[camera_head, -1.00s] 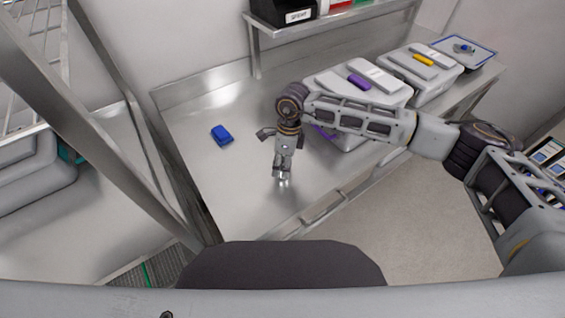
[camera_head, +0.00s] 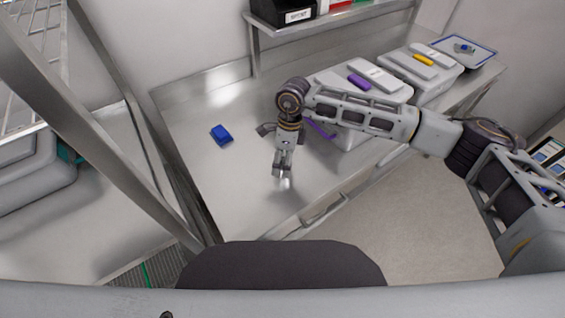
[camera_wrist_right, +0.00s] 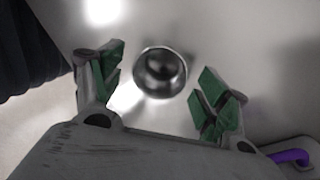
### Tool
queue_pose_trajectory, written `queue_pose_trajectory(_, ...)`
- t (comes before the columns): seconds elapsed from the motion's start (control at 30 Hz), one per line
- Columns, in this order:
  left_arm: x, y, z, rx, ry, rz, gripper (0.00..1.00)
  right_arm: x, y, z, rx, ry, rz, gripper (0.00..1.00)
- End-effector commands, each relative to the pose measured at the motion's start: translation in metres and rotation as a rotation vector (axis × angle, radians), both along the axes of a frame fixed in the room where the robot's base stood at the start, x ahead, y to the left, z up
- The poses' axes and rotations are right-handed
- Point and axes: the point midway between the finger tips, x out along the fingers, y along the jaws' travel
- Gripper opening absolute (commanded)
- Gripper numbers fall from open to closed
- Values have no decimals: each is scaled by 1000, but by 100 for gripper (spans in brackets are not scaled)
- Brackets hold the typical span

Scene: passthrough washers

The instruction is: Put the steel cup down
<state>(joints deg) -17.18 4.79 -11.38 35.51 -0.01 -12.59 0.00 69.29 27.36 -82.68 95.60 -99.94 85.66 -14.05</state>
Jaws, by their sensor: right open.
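The steel cup (camera_wrist_right: 160,72) stands on the steel counter (camera_head: 235,175), seen from above as a round open rim in the right wrist view. In the head view it is a small bright shape (camera_head: 286,184) at the fingertips, partly hidden by them. My right gripper (camera_head: 282,172) points down at the counter. In the right wrist view its green-padded fingers (camera_wrist_right: 162,80) are spread wide, one on each side of the cup, with a visible gap to it. My left gripper is not in view.
A blue block (camera_head: 221,135) lies on the counter to the left. Grey lidded bins (camera_head: 372,112) with purple and yellow handles stand to the right, near my right arm. A shelf (camera_head: 320,22) runs above the back. The front-left counter is clear.

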Motion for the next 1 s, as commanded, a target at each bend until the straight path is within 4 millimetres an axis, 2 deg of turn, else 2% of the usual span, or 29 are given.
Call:
queue_pose_trajectory(0.37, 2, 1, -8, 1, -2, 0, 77, 6, -6, 53, 1, -3, 1, 75)
queue_pose_trajectory(0.6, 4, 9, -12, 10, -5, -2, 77, 10, -10, 86, 1, -3, 1, 75)
queue_pose_trajectory(0.8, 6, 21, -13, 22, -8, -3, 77, 11, -12, 101, 0, -1, 1, 75)
queue_pose_trajectory(1.0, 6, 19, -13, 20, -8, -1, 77, 12, -12, 105, 0, -1, 1, 75)
